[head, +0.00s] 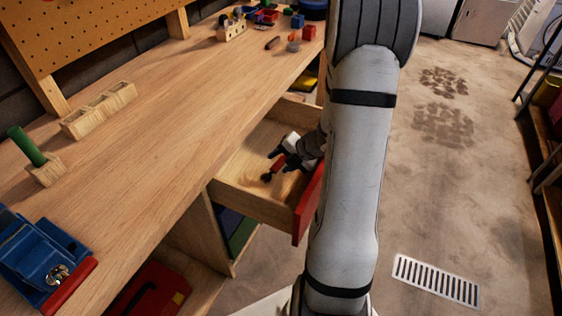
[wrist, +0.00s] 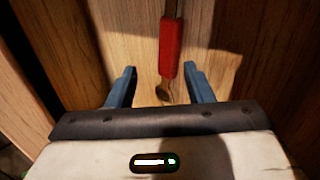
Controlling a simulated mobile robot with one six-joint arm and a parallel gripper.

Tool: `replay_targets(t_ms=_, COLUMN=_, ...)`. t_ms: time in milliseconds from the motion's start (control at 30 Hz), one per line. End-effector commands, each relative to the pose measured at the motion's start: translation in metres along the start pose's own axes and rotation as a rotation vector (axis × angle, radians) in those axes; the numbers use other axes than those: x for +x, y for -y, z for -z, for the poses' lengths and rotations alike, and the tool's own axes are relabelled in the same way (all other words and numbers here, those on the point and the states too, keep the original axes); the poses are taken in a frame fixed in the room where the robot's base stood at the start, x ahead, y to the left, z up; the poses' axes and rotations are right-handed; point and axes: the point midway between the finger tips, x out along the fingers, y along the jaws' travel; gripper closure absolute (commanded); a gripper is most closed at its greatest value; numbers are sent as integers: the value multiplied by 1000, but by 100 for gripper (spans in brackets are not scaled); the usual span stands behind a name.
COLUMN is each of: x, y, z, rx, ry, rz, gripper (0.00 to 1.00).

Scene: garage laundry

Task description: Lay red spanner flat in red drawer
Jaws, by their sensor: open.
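The red drawer (head: 308,207) is pulled out from under the workbench, with a red front and a bare wooden floor. The red spanner (wrist: 171,50) is inside it, its red handle running up the wrist view and a dark end nearest my palm. It appears to lie on the drawer floor. A small red part of the spanner (head: 278,163) also shows in the head view. My gripper (wrist: 160,72) is open, with its blue fingers apart on either side of the handle and gaps on both sides. The spanner's far end is cut off by the frame.
The workbench (head: 150,160) runs along the left above the drawer. On it stand a wooden block with a green cylinder (head: 27,147), a wooden tray (head: 98,110) and a blue vise (head: 45,260). The drawer walls stand close around my gripper. Floor to the right is open.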

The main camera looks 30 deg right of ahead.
Motion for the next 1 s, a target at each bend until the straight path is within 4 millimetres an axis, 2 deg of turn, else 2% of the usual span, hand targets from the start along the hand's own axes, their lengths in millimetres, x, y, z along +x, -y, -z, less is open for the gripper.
replay_targets(t_ms=33, x=10, y=15, z=12, rx=23, ry=-28, rz=14, gripper=53)
replay_targets(t_ms=167, x=-2, y=13, z=11, rx=21, ry=-23, rz=12, gripper=53)
replay_targets(t_ms=400, x=-49, y=5, z=8, rx=9, ry=-6, rz=3, gripper=53)
replay_targets(t_ms=600, x=-76, y=1, z=6, rx=0, ry=3, rz=-2, gripper=53)
replay_targets(t_ms=733, x=-82, y=1, z=6, rx=-2, ry=5, rz=-3, gripper=53)
replay_targets(t_ms=1000, x=-83, y=0, z=6, rx=-4, ry=4, rz=-3, gripper=53)
